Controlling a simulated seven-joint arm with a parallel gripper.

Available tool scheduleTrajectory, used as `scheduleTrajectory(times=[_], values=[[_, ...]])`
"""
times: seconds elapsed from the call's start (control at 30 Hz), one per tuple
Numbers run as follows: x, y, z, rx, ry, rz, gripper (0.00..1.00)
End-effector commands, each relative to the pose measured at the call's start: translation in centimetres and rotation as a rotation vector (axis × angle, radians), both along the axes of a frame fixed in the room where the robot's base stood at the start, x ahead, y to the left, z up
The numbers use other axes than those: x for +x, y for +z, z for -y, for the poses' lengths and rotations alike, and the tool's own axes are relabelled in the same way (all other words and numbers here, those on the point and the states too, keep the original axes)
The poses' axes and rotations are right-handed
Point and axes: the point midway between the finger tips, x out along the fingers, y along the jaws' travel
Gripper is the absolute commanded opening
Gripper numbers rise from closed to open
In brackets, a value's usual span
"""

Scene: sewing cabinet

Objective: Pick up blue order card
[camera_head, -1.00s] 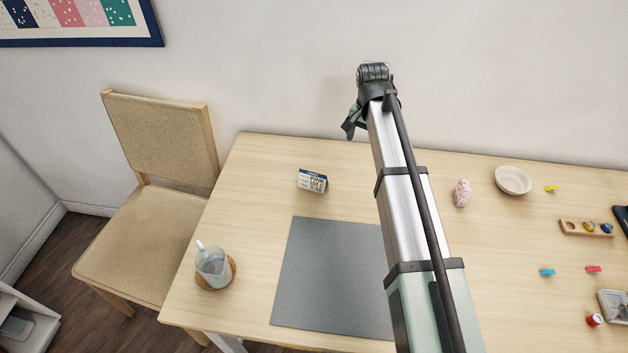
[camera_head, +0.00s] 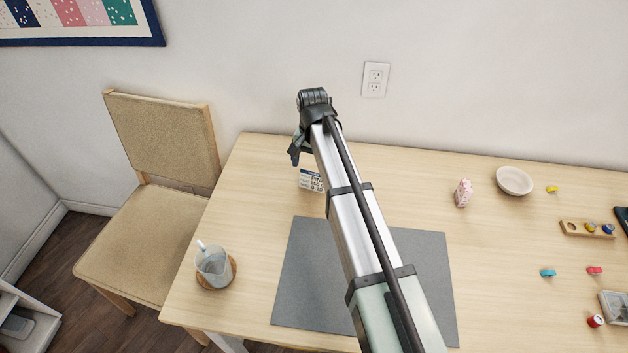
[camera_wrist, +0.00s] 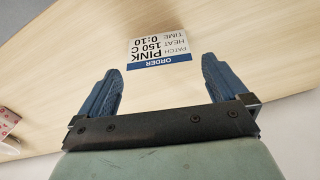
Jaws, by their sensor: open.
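In the head view my gripper (camera_head: 294,157) hangs just behind and left of the card.
A grey mat (camera_head: 300,280) lies in front of the card. A glass mug (camera_head: 213,264) stands on a coaster at the left. A pink patterned object (camera_head: 463,193) and a white bowl (camera_head: 514,181) are to the right. The wall (camera_head: 430,100) rises behind the table.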

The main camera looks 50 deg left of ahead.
Motion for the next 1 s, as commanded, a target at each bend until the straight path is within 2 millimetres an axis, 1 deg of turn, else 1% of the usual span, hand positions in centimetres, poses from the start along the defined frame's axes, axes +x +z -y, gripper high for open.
scheduleTrajectory(times=[0.03, 0.1, 0.37, 0.47, 0.63, 0.73, 0.83, 1.0], values=[[0.0, -0.5, 0.0, -0.001, 0.0, 0.0, 1.0], [0.0, -1.0, 0.0, 0.0, 0.0, 0.0, 1.0], [0.1, -2.0, 0.0, 0.0, 0.0, 0.0, 1.0], [0.2, -2.9, 0.1, -0.001, -0.001, 0.0, 1.0], [0.3, -5.2, 0.1, -0.001, 0.0, 0.0, 1.0], [0.3, -6.2, 0.1, 0.0, 0.0, 0.0, 1.0], [0.3, -6.6, 0.0, 0.001, -0.001, 0.001, 1.0], [0.3, -6.6, 0.0, 0.001, -0.001, 0.0, 1.0]])
